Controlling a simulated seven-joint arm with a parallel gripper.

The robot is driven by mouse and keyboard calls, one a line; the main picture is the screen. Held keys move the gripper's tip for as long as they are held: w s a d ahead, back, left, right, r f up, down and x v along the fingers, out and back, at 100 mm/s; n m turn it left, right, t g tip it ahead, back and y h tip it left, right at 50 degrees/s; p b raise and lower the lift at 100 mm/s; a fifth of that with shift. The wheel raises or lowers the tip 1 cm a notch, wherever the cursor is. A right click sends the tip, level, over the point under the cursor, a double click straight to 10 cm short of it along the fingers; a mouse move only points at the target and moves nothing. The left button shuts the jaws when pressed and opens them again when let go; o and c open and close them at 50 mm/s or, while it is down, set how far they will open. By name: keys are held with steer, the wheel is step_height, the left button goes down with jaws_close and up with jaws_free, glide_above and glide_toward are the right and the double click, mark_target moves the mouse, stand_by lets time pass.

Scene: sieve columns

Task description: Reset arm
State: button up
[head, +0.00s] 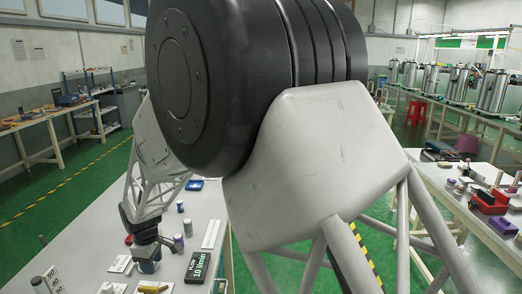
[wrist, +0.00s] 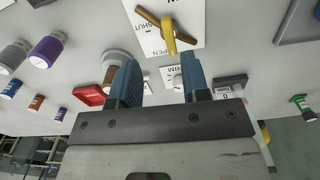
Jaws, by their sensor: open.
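My gripper (wrist: 158,72) is open. Its two blue fingers reach up in the wrist view with nothing between them. Ahead of the fingertips is a valve with a yellow handle (wrist: 170,36) on a white plate (wrist: 192,12) marked SHUT and OPEN. A white round knob (wrist: 177,84) on a plate marked TRIM shows between and beyond the fingers. In the head view my gripper (head: 148,262) is low over the left table, and its fingertips are too small there to make out clearly.
The table (head: 180,215) carries purple (wrist: 47,48) and grey-capped (wrist: 14,56) columns, small bottles, a red block (wrist: 90,95) and a dark FLOW sign (head: 198,266). A blue tray (head: 195,185) lies farther back. My arm hides much of the middle. A right bench (head: 440,185) holds other items.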

steer(key=s+d+r+m, duration=0.25)
steer(key=d+r, duration=0.35)
steer(key=d, duration=0.5)
steer(key=s+d+r+m+t, duration=0.1)
steer(key=d+r+m, duration=0.3)
steer(key=d, duration=0.6)
steer(key=s+d+r+m, duration=0.2)
steer(key=d+r, duration=0.5)
steer(key=d, duration=0.4)
steer(key=s+d+r+m+t, duration=0.1)
steer(key=s+d+m, duration=0.8)
steer(key=s+d, duration=1.2)
steer(key=shift+s+r, duration=0.6)
steer(key=shift+r, duration=0.25)
stand_by(1.8)
